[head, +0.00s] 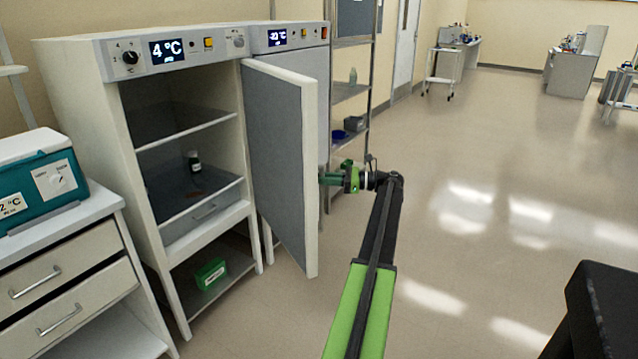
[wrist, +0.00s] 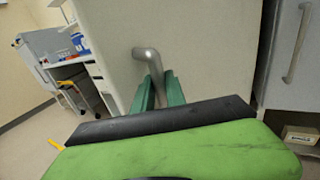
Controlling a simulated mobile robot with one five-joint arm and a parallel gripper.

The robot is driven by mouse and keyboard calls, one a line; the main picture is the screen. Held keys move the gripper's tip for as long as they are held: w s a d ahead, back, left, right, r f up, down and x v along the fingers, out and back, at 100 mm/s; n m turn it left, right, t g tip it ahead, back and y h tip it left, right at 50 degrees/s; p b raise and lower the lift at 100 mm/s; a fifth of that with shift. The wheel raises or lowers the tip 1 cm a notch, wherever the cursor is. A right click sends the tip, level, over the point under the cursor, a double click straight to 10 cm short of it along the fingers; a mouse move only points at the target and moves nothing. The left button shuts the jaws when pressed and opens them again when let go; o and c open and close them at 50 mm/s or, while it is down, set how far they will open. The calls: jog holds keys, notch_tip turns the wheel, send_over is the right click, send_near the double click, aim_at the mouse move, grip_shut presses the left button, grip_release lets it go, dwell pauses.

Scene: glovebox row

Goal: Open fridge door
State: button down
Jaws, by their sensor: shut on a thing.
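The fridge (head: 85,95) with the 4 °C display stands at the left in the head view. Its door (head: 280,150) is swung wide open toward the right, and the shelves inside show. A small dark bottle (head: 194,161) stands inside on a shelf. My gripper (head: 326,178) is at the outer face of the door, near its free edge. In the wrist view, my green fingers (wrist: 157,92) are closed around the grey bar handle (wrist: 148,56) on the door (wrist: 195,60). In the head view the handle is hidden behind the door.
A second unit (head: 290,38) with a display stands right of the fridge, partly hidden by the door. A wire shelf rack (head: 352,95) stands beyond it. A teal device (head: 40,190) sits on a drawer cabinet at the left.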

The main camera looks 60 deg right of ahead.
jog(key=shift+s+d, duration=0.15)
jog(key=shift+d, duration=0.15)
jog(key=c, duration=1.5)
grip_release()
jog(key=shift+r, duration=0.1)
jog(key=shift+o, duration=0.7)
